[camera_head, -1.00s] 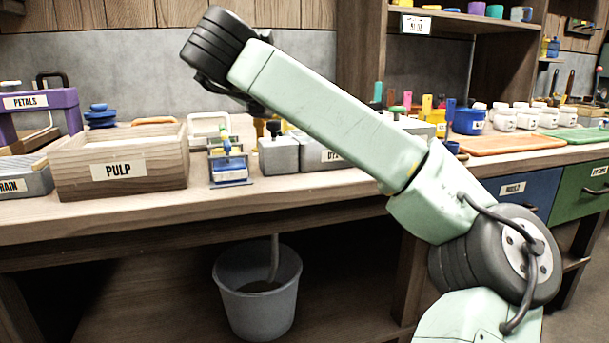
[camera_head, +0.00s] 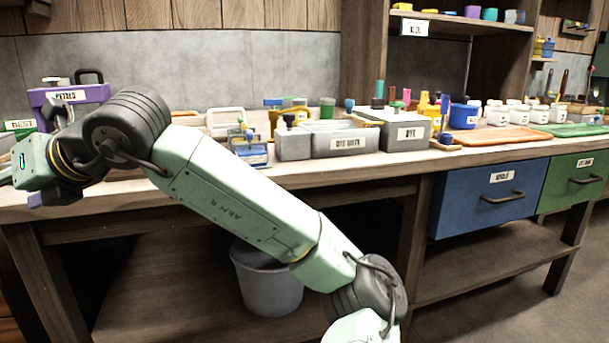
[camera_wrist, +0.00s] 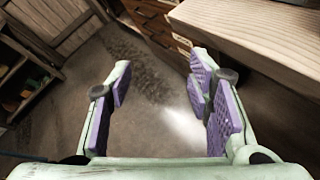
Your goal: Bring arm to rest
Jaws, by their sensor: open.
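My gripper (camera_wrist: 160,95) shows in the wrist view with its purple-padded fingers spread wide apart and nothing between them. Beyond the fingers is bare floor, with the bench edge close to the right finger. In the head view my pale green arm stretches from the lower right to the left, bent at a dark joint over the left part of the bench. The gripper itself cannot be made out clearly in the head view; the end of the arm runs toward the left edge of the picture.
The wooden bench (camera_head: 330,176) carries a purple PETALS holder (camera_head: 88,95), grey bins (camera_head: 345,142), a DYE box (camera_head: 400,133) and white jars (camera_head: 497,117). A grey bucket (camera_head: 268,290) stands below. Blue (camera_head: 490,200) and green (camera_head: 577,182) drawers are at the right. Floor at lower right is clear.

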